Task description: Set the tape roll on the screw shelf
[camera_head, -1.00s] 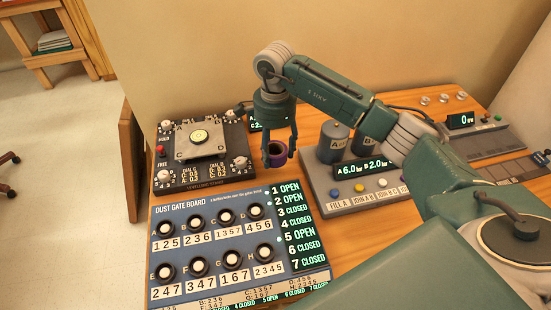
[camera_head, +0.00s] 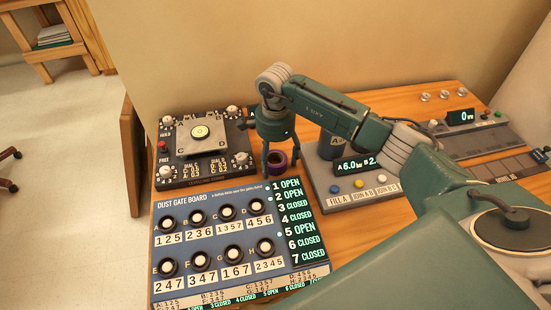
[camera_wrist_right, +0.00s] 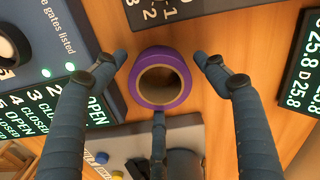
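The tape roll (camera_head: 277,160) is a purple ring with a brown core. It rests on the wooden table between the gate board and the tank unit. It also shows in the right wrist view (camera_wrist_right: 160,80). My right gripper (camera_head: 276,172) points down over it, its fingers spread around the roll. In the wrist view the fingers look apart from the roll, with small gaps. What may be the screw shelf is a pale grey plate (camera_head: 188,146) on a dark base at the upper left, with a round green level on it and knobs at the corners. My left gripper is not in view.
The blue dust gate board (camera_head: 175,208) lies in front left of the roll. A grey tank unit (camera_head: 340,202) with coloured buttons stands close to its right. More panels (camera_head: 480,135) lie far right. Bare wood (camera_head: 305,125) shows behind the gripper.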

